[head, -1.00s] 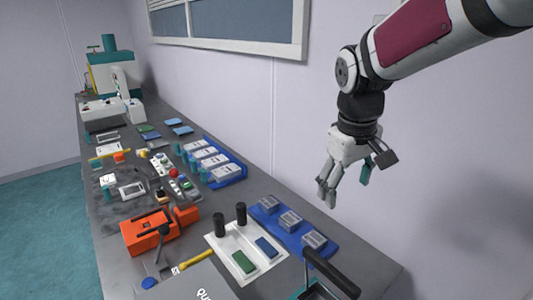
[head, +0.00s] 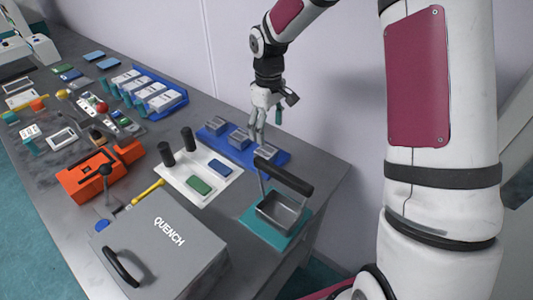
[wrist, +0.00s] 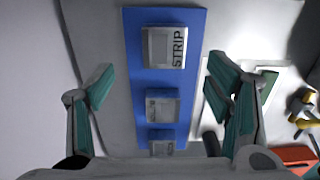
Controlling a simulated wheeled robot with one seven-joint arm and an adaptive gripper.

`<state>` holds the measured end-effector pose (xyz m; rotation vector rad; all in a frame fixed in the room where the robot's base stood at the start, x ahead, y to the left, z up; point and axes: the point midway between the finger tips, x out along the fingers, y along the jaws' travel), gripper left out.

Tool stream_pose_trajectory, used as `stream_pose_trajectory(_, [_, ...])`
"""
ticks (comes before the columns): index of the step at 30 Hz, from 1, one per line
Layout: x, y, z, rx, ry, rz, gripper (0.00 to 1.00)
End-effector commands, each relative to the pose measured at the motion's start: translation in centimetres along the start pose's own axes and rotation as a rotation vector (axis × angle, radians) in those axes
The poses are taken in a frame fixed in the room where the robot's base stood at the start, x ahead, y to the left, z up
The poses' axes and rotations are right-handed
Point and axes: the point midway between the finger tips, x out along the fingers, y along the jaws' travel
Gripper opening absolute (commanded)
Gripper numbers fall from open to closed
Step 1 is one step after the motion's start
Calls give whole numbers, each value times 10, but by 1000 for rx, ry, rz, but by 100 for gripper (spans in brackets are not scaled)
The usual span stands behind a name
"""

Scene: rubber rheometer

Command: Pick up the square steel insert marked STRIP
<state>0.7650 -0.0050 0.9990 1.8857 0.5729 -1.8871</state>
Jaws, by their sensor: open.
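The square steel insert marked STRIP (wrist: 164,47) lies on a blue tray (wrist: 133,20), at the far end of a row of three inserts in the wrist view. In the head view this insert (head: 265,153) appears to be the right-hand one on the blue tray (head: 284,159). My gripper (wrist: 160,88) is open and empty, with teal-padded fingers spread on either side of the tray. In the head view my gripper (head: 257,135) hangs over the tray, near the middle and right inserts. Its exact height above them is unclear.
Two other inserts (wrist: 163,106) share the tray. A white tray (head: 209,184) with two black posts and green and blue blocks lies beside it. A teal-based holder with a black handle (head: 285,176) stands close to the right insert. A grey QUENCH box (head: 160,240) sits in front.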

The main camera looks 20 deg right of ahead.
Motion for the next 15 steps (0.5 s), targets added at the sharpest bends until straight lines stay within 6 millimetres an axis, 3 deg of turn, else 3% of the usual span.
stream_pose_trajectory(3, [18,-1,0,-1,-2,-2,72])
stream_pose_trajectory(11, [36,-2,0,-1,-1,-1,72])
stream_pose_trajectory(15, [56,-7,1,-2,-3,-2,72])
